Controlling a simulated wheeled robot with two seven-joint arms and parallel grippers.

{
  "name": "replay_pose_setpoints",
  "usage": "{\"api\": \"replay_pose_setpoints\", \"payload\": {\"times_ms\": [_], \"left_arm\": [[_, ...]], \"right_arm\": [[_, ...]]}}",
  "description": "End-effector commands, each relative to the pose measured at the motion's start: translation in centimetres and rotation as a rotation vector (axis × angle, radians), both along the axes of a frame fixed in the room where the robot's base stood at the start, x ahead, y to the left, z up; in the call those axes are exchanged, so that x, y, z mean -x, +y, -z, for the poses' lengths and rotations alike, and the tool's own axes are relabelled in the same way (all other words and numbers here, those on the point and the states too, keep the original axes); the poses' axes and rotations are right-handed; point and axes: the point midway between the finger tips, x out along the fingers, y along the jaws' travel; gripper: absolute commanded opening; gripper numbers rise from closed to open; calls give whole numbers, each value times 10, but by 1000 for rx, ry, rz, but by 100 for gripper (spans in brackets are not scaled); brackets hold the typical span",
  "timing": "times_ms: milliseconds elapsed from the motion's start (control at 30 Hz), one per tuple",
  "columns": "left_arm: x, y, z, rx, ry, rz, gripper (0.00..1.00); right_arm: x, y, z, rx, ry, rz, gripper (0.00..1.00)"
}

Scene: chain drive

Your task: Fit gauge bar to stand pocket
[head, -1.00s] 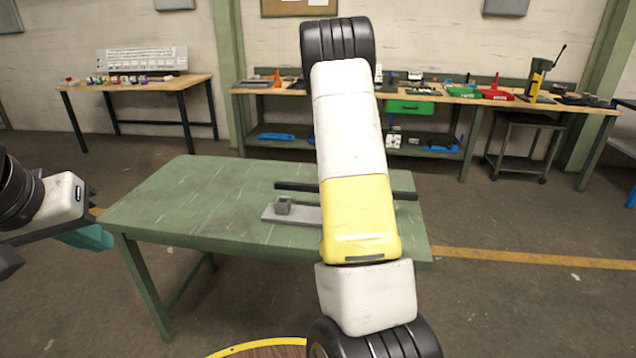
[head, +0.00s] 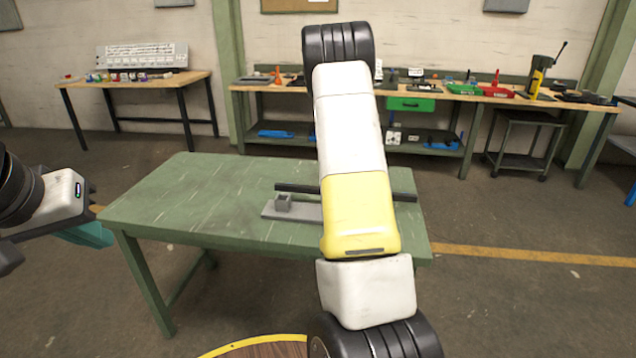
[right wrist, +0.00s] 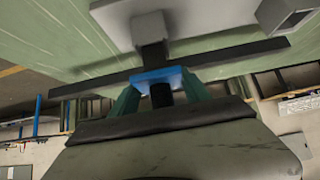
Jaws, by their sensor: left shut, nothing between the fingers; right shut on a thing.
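The gauge bar (head: 297,187) is a long dark bar over the green table, partly hidden by my right arm in the head view. In the right wrist view the bar (right wrist: 240,52) runs across the picture with a blue piece (right wrist: 155,75) at its middle. My right gripper (right wrist: 158,84) is shut there, between teal fingers. The grey stand (head: 270,212) lies on the table with a square, open-topped pocket (head: 283,203) at its left; the pocket also shows in the right wrist view (right wrist: 288,16). The bar looks apart from the pocket. My left gripper (head: 88,234) is shut and empty, left of the table.
The green table (head: 165,205) is clear on its left. My right forearm covers its right part in the head view. Workbenches with tools and trays (head: 480,90) stand far back along the wall, with open floor between.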

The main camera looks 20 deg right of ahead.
Motion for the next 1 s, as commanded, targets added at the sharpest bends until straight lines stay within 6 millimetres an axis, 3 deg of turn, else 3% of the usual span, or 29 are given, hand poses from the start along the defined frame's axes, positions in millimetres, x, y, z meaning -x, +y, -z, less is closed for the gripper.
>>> {"api": "replay_pose_setpoints", "payload": {"times_ms": [1000], "left_arm": [[0, 0, 0, 0, 0, 0, 0]], "right_arm": [[-2, -1, 18, 3, -8, 0, 0]]}}
